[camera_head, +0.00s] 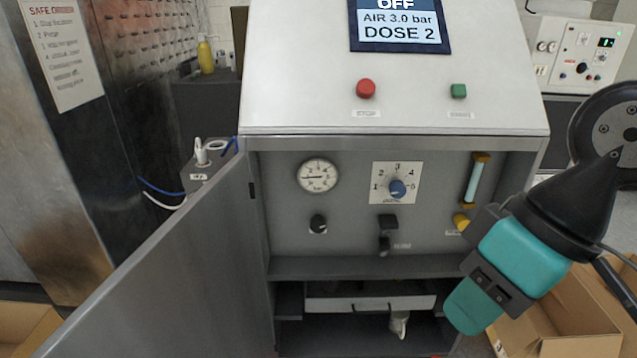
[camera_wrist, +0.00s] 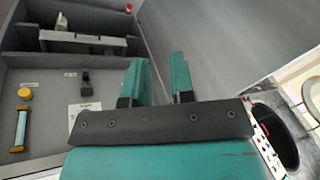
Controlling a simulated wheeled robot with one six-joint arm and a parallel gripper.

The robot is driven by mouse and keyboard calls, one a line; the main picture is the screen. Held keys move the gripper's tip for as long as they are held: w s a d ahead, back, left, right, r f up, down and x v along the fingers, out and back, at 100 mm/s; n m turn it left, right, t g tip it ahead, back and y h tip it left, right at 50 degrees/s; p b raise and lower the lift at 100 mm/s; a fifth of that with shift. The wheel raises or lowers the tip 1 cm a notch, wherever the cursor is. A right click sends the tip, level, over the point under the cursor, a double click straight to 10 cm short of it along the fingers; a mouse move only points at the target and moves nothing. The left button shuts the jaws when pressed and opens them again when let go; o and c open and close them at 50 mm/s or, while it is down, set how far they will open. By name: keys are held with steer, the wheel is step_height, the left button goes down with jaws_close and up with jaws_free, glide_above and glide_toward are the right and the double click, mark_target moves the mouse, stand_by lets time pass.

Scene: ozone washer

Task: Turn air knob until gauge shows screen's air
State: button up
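The screen (camera_head: 400,26) on the sloped panel reads OFF, AIR 3.0 bar, DOSE 2. The round white gauge (camera_head: 317,175) sits at the upper left of the recessed panel; its needle points left, and its exact value is too small to read. A black knob (camera_head: 318,223) is just below the gauge; its label is too small to read. My teal gripper (camera_head: 470,307) is at the cabinet's right front, well apart from that knob. In the wrist view, its fingers (camera_wrist: 160,80) are apart with nothing between them. The gauge and black knob are not visible there.
The cabinet door (camera_head: 165,265) stands open at the left. Cardboard boxes (camera_head: 575,315) stand at right.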

steer(key=o, duration=0.9)
steer(key=w+f+m+b, duration=0.1)
steer(key=w+f, duration=0.2)
steer(key=w+f+m+t+h+b, duration=0.1)
steer(key=w+f+b, duration=0.1)
steer(key=w+f, duration=0.2)
steer(key=w+f+m+t+h+b, duration=0.1)
steer(key=w+f+b, duration=0.1)
steer(key=w+f, duration=0.1)
steer(key=shift+w+f+m, duration=0.15)
steer(key=shift+w+m, duration=0.15)
steer(key=shift+w, duration=0.35)
steer(key=n+t+h+b, duration=0.2)
steer(key=t+h+b, duration=0.1)
steer(key=t+b, duration=1.15)
glide_toward(318, 229)
steer(key=shift+t, duration=0.65)
steer(key=w, duration=0.3)
steer(key=w+p, duration=0.1)
steer(key=w, duration=0.3)
steer(key=w+f+p, duration=0.1)
steer(key=w, duration=0.2)
steer(key=shift+w+d, duration=0.25)
steer(key=shift+d, duration=0.05)
steer(key=c, duration=0.9)
